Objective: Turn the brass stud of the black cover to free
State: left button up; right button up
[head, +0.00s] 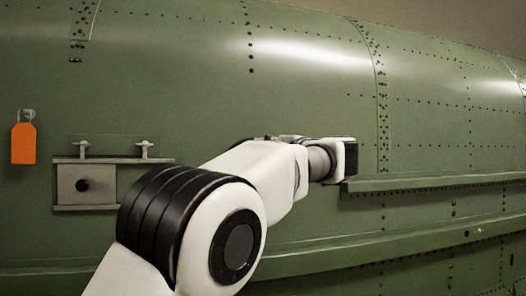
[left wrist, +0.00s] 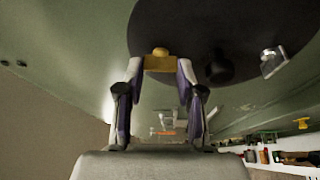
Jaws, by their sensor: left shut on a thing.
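The black cover (left wrist: 215,25) is a dark round disc on the green skin, at the top of the left wrist view. Its brass stud (left wrist: 160,63) is a yellow block with a rounded top near the cover's edge. My left gripper (left wrist: 160,66) is shut on the brass stud, one finger on each side. A dark knob (left wrist: 218,70) and a silver latch-like fitting (left wrist: 271,62) stand on the cover to the right. In the head view my left arm reaches the fuselage; its fingers and the cover cannot be made out there. My right gripper is in neither view.
The green riveted fuselage (head: 310,100) fills the head view, with a ledge (head: 440,182) right of my wrist. A grey plate (head: 103,183) with a dark hole and two T-shaped pins is at left, beside an orange tag (head: 23,144). Shelving (left wrist: 290,157) shows at lower right.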

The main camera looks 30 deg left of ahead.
pick_arm(q)
jog(key=shift+r+n, duration=0.15)
jog(key=shift+n, duration=0.35)
jog(key=o, duration=0.9)
jog(key=shift+c, duration=0.2)
jog(key=o, duration=0.3)
jog(key=shift+w+a, duration=0.1)
jog(key=shift+w, duration=0.05)
jog(key=shift+w+a+f, duration=0.15)
jog(key=shift+w+f, duration=0.05)
jog(key=shift+f, duration=0.05)
jog(key=shift+s, duration=0.1)
